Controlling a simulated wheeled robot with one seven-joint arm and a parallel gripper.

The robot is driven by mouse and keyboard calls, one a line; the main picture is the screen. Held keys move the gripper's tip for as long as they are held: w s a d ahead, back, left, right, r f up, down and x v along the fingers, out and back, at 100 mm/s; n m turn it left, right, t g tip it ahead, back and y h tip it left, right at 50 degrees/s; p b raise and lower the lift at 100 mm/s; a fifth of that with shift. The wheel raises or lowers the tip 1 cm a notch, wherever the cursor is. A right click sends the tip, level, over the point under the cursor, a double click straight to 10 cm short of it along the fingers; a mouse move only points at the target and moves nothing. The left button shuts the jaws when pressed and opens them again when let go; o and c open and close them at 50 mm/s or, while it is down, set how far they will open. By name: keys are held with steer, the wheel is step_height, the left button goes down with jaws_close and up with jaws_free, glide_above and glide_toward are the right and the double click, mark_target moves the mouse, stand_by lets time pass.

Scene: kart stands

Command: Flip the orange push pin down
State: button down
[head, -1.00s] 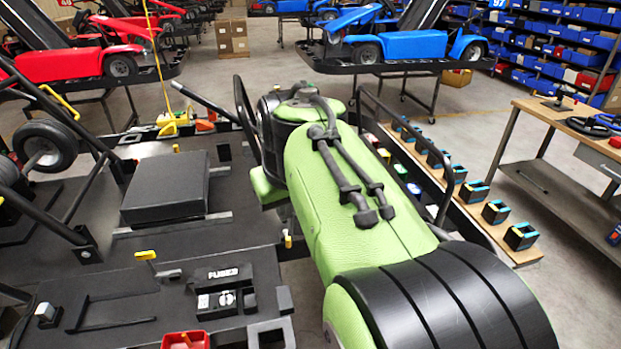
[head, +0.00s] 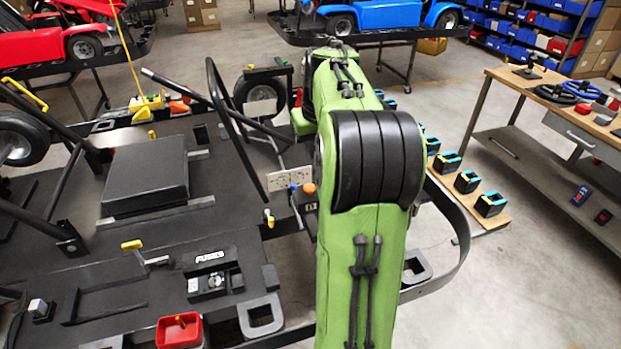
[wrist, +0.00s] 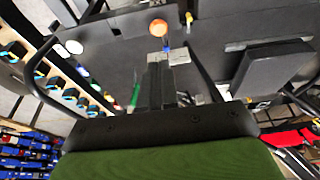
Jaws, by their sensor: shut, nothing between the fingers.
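The orange push pin (head: 309,189) shows as a round orange knob on the kart's frame, just left of my green arm in the head view. A blue knob (head: 293,188) is close on its left. In the wrist view the orange knob (wrist: 158,27) is at the top middle, beyond the fingertips, with a gap in the picture. My gripper (wrist: 166,62) is shut and empty, pointing toward the knob. My arm hides the gripper in the head view. The pin's lower part and its tilt are hard to make out.
A bent black bar (head: 232,130) rises left of the knobs. A pale socket panel (head: 282,185) is close by. A yellow lever (head: 268,216) and a red tray (head: 180,331) are on the kart.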

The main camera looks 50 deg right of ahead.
mark_target(309, 185)
steer(key=x, duration=0.6)
steer(key=s+b+x, duration=0.1)
steer(key=x, duration=0.3)
steer(key=shift+a+f, duration=0.2)
steer(key=shift+a, duration=0.1)
